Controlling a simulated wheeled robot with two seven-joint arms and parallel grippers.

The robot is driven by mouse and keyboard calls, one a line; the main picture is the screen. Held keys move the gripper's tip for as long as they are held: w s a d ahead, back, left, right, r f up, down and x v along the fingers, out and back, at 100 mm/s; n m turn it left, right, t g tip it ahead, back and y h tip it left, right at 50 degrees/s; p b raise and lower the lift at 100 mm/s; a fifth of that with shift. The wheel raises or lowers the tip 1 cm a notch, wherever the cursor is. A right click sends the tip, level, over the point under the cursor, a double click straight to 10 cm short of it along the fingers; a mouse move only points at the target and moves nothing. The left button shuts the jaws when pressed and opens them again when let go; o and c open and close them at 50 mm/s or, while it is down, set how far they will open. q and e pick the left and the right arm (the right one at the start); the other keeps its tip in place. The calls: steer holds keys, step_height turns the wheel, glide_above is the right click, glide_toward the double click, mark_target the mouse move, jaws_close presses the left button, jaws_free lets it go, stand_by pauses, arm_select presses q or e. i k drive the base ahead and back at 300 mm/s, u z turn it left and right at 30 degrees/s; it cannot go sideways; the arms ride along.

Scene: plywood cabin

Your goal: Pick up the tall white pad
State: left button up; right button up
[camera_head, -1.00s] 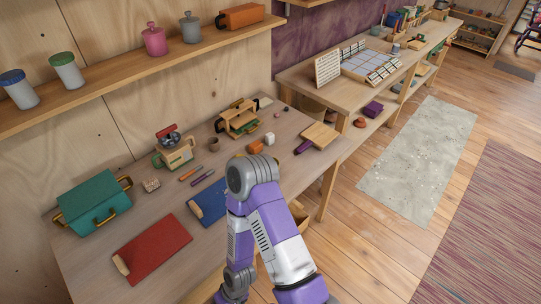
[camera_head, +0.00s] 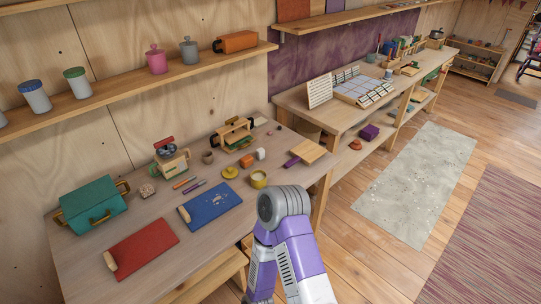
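No object here is plainly a tall white pad. A small white block (camera_head: 260,154) stands on the near bench, just right of an orange block (camera_head: 246,161). An upright white panel with rows of dark marks (camera_head: 320,91) stands on the farther bench; I cannot tell whether either is the pad. One of my arms, purple and white with a grey joint, rises at the bottom centre in front of the near bench. Neither gripper shows, so their states are hidden.
A wall shelf (camera_head: 128,87) runs above. The floor at right is open.

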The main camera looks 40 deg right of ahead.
mark_target(260, 153)
steer(key=i, duration=0.4)
steer(key=z, duration=2.8)
steer(key=i, duration=2.6)
steer(key=u, duration=4.05)
